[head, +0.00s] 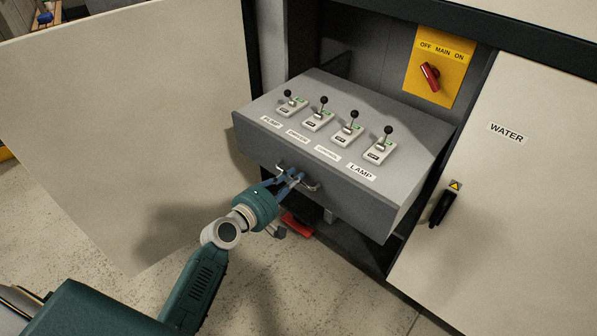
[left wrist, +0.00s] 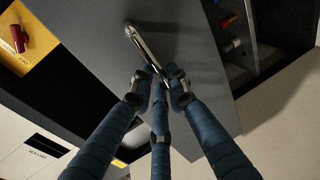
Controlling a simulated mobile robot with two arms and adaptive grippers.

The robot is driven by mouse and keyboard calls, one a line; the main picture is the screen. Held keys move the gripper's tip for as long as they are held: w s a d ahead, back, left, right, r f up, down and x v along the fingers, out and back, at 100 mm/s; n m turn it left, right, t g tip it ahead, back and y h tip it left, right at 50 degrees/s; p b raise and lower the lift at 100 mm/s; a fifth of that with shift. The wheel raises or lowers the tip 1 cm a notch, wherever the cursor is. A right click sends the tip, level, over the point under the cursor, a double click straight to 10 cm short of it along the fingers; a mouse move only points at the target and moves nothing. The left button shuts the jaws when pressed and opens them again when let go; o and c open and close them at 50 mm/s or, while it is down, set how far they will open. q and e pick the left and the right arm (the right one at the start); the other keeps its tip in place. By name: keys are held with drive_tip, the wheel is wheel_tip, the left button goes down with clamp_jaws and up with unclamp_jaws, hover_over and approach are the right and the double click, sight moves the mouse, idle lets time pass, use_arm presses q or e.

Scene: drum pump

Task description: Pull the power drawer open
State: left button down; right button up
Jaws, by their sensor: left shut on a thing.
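The power drawer (head: 330,150) is a grey box that stands well out from the cabinet. Its top carries several lever switches, with labels such as PUMP and LAMP along the front edge. A metal bar handle (head: 311,186) is on its front face; it also shows in the left wrist view (left wrist: 146,45). My left gripper (head: 293,178) has its fingers closed around the handle, and in the left wrist view its blue fingers (left wrist: 160,78) meet at the bar. My right gripper is not in view.
An open cream cabinet door (head: 120,120) stands to the left. The closed WATER door (head: 510,200) with a black handle (head: 441,207) is on the right. A yellow main switch panel (head: 440,65) with a red knob is behind the drawer. A red object (head: 297,225) lies below it.

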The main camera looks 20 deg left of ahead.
use_arm(q)
drive_tip(key=s, duration=0.2)
drive_tip(key=shift+s+a+f, duration=0.1)
drive_tip(key=shift+s+a, duration=0.25)
drive_tip(key=shift+a, duration=0.05)
drive_tip(key=c, duration=1.7)
unclamp_jaws()
drive_tip(key=v, duration=1.2)
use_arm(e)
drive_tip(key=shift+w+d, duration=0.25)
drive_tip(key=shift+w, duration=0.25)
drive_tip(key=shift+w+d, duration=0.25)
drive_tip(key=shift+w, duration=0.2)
